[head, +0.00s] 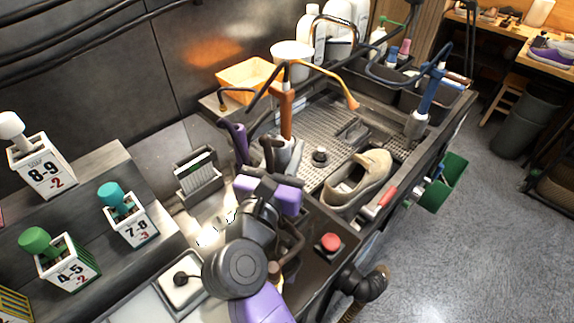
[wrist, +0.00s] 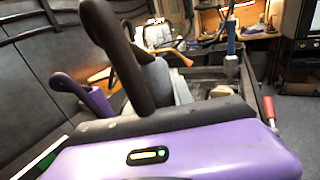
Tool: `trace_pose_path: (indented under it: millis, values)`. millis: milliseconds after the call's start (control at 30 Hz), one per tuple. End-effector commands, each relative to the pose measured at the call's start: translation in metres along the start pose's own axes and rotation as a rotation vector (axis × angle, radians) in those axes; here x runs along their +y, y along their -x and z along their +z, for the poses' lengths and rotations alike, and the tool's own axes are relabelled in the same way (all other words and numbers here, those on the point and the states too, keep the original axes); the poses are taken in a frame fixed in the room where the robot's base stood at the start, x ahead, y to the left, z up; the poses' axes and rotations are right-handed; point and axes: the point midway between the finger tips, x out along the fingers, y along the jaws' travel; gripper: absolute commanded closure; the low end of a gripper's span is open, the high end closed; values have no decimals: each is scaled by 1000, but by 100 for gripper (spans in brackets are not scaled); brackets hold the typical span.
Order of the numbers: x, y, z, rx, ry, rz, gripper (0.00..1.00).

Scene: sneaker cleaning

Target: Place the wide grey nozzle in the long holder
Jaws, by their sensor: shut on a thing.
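My gripper (head: 271,160) has a purple body and dark fingers, and stands over the sink's near left edge. It is shut on the wide grey nozzle (head: 291,153), whose lower end is partly hidden. In the wrist view the grey nozzle (wrist: 160,82) shows behind a dark finger of my gripper (wrist: 135,65). A long narrow dark holder (head: 198,182) stands on the counter to the left of my gripper, with a pale, green-edged insert in it. The nozzle is apart from this holder.
A beige sneaker (head: 358,180) lies at the sink's right side. An orange-brown upright tool (head: 286,110) stands behind. A red button (head: 330,242) is on the near counter. Numbered brush boxes (head: 134,222) stand at left.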

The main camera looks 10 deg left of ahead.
Motion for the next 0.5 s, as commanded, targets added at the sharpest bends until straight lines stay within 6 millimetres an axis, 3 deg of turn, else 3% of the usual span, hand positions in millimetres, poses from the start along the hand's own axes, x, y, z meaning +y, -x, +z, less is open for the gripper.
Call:
trace_pose_path:
  millis: [300, 500]
  values:
    - [0, 0, -37, 0, 3, 0, 100]
    - [0, 0, -45, -2, -1, 1, 100]
